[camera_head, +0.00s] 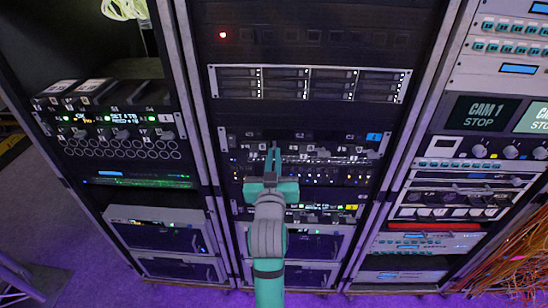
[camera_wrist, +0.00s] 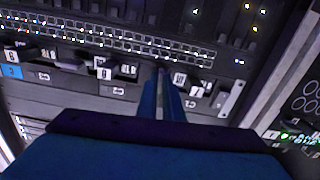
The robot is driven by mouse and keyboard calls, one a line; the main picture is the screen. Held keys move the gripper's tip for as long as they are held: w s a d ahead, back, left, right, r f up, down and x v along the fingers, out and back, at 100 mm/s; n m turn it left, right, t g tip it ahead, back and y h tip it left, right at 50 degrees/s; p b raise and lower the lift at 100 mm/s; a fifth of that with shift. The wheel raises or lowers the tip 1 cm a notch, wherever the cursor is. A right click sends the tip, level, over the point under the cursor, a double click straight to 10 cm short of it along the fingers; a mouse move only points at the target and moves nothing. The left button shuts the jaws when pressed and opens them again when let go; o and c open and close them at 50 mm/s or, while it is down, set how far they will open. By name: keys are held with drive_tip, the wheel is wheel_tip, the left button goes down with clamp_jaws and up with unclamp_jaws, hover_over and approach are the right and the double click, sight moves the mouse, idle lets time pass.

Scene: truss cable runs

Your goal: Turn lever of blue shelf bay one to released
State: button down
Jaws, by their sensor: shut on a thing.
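A dark shelf (camera_head: 226,140) with a blue tag (camera_head: 374,137) at its right end spans the middle rack; I take it as the blue shelf. It carries a row of bays with small dark levers and white number tags. My gripper (camera_head: 273,158) reaches up to this row, left of its middle. In the wrist view, where the shelf appears upside down, the blue tag (camera_wrist: 12,72) is at the left. My gripper (camera_wrist: 163,72) is shut there on a small dark lever, mostly hidden between the fingertips. I cannot read which bay it belongs to, nor the lever's position.
A row of ports (camera_wrist: 130,42) runs close beside the levers. A lit drive unit (camera_head: 310,83) sits above the shelf. Orange cables (camera_head: 522,258) hang at lower right.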

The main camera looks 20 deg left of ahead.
drive_tip(key=shift+m, duration=0.5)
drive_tip(key=c, duration=1.9)
unclamp_jaws()
drive_tip(key=shift+s, duration=0.1)
drive_tip(key=v, duration=1)
drive_tip(key=shift+s+d, duration=0.15)
drive_tip(key=shift+s, duration=0.15)
